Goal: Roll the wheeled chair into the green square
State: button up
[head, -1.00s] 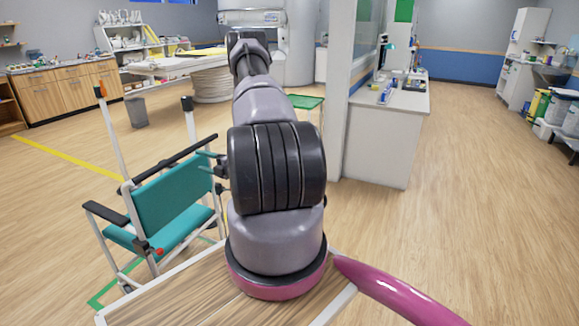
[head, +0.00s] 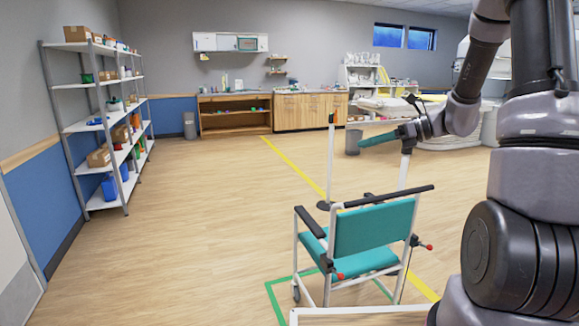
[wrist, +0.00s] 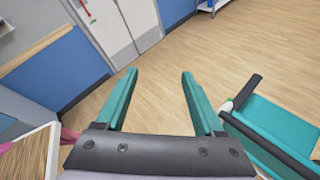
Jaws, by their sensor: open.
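The green square (head: 276,298) shows as green lines on the floor around and under the chair's lower frame. The chair overlaps it, but I cannot tell whether every wheel is inside. My gripper (head: 364,142) is above and beyond the backrest, near the posts. In the wrist view my gripper (wrist: 158,74) has its teal fingers apart with nothing between them. The chair (wrist: 275,133) is right of the fingers there.
A yellow floor line (head: 290,165) runs past the chair. A shelf rack (head: 105,120) stands at the left wall. The floor left of the chair is clear. A white-edged surface (head: 350,311) is in front of me.

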jog(key=s+d+r+n+t+h, duration=0.1)
jog(key=s+r+n+h, duration=0.4)
jog(key=s+n, duration=0.5)
jog(key=s+d+r+n+t+h, duration=0.1)
jog(key=s+r+n+t+h, duration=0.1)
jog(key=s+r+n+h, duration=0.4)
jog(key=s+r+n, duration=0.2)
jog(key=s+n, duration=0.3)
jog(key=s, duration=0.1)
jog(key=shift+d, duration=0.35)
jog(key=shift+s, duration=0.1)
